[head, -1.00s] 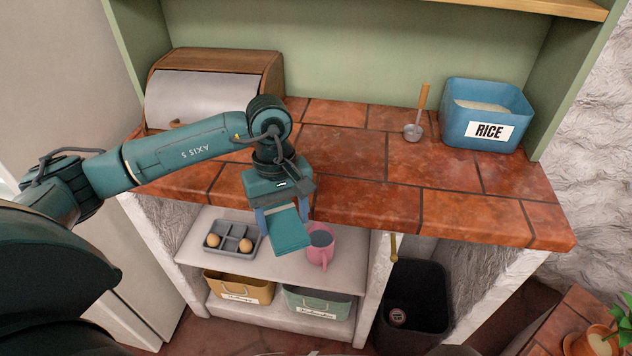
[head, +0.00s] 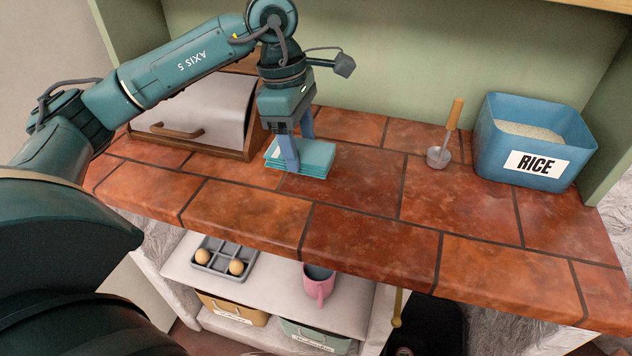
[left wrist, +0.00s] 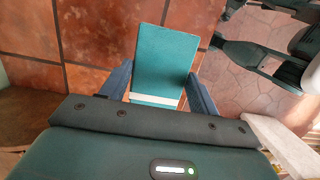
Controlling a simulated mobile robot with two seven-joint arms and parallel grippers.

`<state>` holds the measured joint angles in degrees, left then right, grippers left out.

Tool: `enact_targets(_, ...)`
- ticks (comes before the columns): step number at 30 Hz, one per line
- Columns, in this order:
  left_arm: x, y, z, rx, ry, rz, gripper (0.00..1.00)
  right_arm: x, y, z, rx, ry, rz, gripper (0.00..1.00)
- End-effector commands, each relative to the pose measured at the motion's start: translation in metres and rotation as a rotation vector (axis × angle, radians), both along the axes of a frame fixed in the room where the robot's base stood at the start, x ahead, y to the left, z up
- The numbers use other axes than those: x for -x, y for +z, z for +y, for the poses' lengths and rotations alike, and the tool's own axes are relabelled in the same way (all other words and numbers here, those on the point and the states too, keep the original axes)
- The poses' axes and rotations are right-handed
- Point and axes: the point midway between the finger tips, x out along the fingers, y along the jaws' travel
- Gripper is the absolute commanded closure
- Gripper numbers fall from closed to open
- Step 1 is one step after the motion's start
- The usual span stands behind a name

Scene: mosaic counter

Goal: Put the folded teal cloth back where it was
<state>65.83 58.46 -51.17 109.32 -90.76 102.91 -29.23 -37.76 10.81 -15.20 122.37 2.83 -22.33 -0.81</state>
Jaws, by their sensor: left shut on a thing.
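The folded teal cloth (head: 318,158) is a flat, layered rectangle at the tiled counter, just right of the bread box in the head view. My left gripper (head: 298,150) points down and is shut on the cloth, one blue finger in front and one behind. I cannot tell whether the cloth rests on the tiles or hangs slightly above them. In the left wrist view the cloth (left wrist: 166,58) extends out from between the two fingers (left wrist: 160,88), with a pale strip across its near end. My right gripper is out of view.
A wood-and-metal bread box (head: 192,112) stands close left of the cloth. A ladle (head: 440,155) and a blue rice bin (head: 535,142) stand to the right. The counter (head: 370,225) is clear in front. Below, a shelf holds an egg tray (head: 222,262) and pink mug (head: 319,284).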

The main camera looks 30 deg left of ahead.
Motion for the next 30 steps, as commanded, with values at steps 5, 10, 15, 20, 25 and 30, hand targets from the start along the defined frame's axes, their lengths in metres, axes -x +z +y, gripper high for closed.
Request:
enact_targets(5, 0.001, -0.031, 0.001, -0.002, 0.001, 0.007, 0.57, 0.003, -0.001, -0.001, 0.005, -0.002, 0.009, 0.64)
enact_targets(10, 0.001, -0.056, 0.000, -0.001, -0.001, 0.003, 0.57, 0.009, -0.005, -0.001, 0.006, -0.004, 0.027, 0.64)
enact_targets(15, 0.001, -0.068, 0.000, -0.001, 0.000, 0.002, 0.57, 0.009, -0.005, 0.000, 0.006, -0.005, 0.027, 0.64)
enact_targets(20, 0.001, -0.091, 0.000, -0.002, -0.001, 0.005, 0.57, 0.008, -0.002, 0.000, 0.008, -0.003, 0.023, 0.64)
enact_targets(25, 0.001, -0.099, 0.000, -0.001, -0.001, 0.001, 0.57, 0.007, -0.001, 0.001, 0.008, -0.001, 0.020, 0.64)
enact_targets(30, 0.001, -0.100, 0.000, -0.001, -0.002, 0.001, 0.57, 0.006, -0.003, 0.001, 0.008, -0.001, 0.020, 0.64)
